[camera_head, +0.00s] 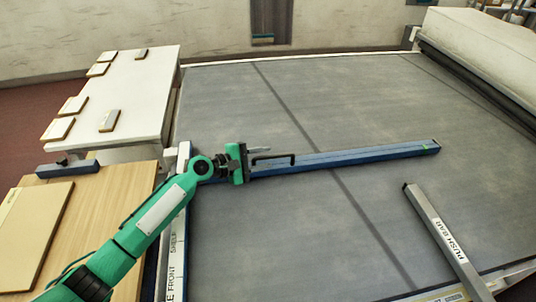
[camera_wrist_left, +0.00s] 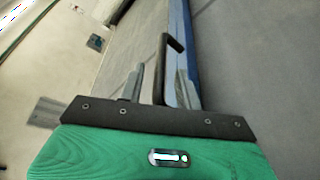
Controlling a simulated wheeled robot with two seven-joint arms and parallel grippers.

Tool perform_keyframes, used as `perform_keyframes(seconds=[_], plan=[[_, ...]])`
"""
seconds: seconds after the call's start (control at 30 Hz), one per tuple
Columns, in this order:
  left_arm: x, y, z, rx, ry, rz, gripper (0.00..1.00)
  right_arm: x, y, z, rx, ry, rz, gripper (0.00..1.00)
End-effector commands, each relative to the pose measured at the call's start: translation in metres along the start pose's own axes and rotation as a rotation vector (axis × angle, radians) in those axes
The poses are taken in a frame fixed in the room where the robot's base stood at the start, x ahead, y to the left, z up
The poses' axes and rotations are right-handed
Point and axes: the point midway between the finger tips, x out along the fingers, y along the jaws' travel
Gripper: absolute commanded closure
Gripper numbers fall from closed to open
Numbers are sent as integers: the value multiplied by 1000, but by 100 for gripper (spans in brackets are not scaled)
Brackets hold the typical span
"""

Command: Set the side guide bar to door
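The side guide bar appears to be the long blue bar (camera_head: 365,155) lying across the grey belt, with a black handle (camera_head: 285,157) near its left end. My left gripper (camera_head: 258,158) is at the left end of this handle. In the left wrist view, the handle (camera_wrist_left: 163,62) stands between the two grey fingers (camera_wrist_left: 160,88), which are spread apart, with a gap on the left side. The blue bar (camera_wrist_left: 180,40) runs away behind the handle there. Whether a finger touches the handle is unclear. My right gripper is not in view. No door label is readable.
A grey bar labelled PUSH BAR (camera_head: 445,235) lies at the right front of the grey belt (camera_head: 300,235). A white table (camera_head: 130,85) with several small blocks and a wooden shelf (camera_head: 110,215) with a board stand left. A white housing with a roller (camera_head: 485,45) is back right.

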Motion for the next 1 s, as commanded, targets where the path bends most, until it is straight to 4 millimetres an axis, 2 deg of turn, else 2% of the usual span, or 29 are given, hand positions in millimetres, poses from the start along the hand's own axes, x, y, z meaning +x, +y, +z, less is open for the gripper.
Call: perform_keyframes(seconds=[0.2, 0.5, 0.7, 0.9, 1.0], plan=[[19, 0, 0, 0, 1, -1, 66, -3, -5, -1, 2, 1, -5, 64], [21, 0, 0, 0, 0, 0, 66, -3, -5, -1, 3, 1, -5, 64], [21, 0, 0, 0, 0, 0, 100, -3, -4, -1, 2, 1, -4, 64], [21, -1, 0, 0, 1, -1, 100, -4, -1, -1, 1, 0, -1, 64], [18, -3, 6, -1, 0, -2, 100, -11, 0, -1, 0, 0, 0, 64]])
